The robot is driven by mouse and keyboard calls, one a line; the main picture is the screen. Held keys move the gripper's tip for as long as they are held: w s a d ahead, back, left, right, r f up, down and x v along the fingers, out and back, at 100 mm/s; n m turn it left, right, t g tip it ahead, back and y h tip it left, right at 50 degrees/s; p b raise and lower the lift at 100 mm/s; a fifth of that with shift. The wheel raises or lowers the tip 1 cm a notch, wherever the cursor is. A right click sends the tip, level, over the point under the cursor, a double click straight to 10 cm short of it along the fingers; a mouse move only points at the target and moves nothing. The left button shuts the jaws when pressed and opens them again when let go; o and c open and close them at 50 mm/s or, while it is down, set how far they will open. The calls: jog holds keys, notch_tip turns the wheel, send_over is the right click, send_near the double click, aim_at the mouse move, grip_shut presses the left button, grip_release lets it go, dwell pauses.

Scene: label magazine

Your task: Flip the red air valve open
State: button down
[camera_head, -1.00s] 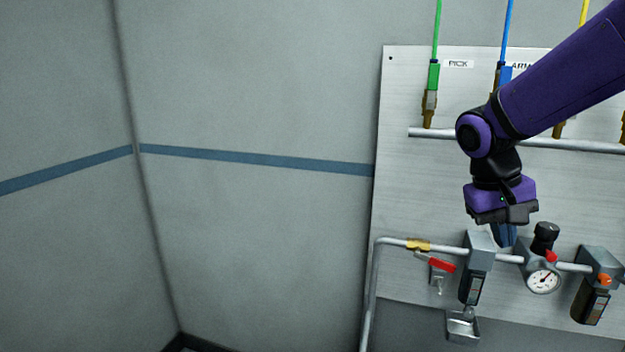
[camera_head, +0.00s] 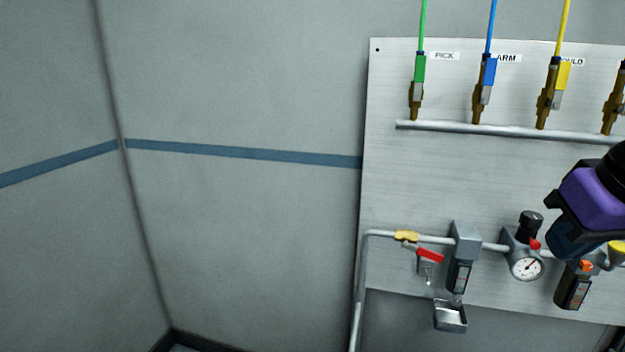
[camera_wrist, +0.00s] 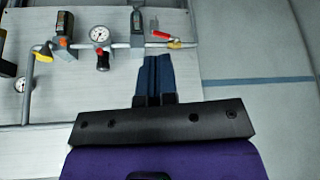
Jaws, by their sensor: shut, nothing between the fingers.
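The red valve handle (camera_head: 430,255) sits on the pipe at the panel's lower left, beside a yellow valve body (camera_head: 406,236). The handle slants down to the right, oblique to the pipe. In the wrist view, which is turned over, the red handle (camera_wrist: 163,35) shows beyond the fingertips and a little to their right. My gripper (camera_head: 568,246) is at the right of the head view, well right of the handle and not touching it. Its dark blue fingers (camera_wrist: 156,58) are together and empty in the wrist view.
The pipe carries a grey filter unit (camera_head: 465,240) just right of the valve, then a regulator with a gauge (camera_head: 526,266) and an orange-knobbed unit (camera_head: 574,290). A small metal tray (camera_head: 450,316) sits below. The wall to the left is clear.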

jog(key=n+t+h, duration=1.4)
jog(key=n+t, duration=0.3)
jog(key=n, duration=0.8)
send_near(430, 254)
jog(key=w+d+r, duration=0.2)
jog(key=w+d, duration=0.1)
jog(key=w, duration=0.2)
jog(key=shift+d+r, duration=0.2)
jog(key=shift+d, duration=0.15)
jog(key=shift+w, duration=0.1)
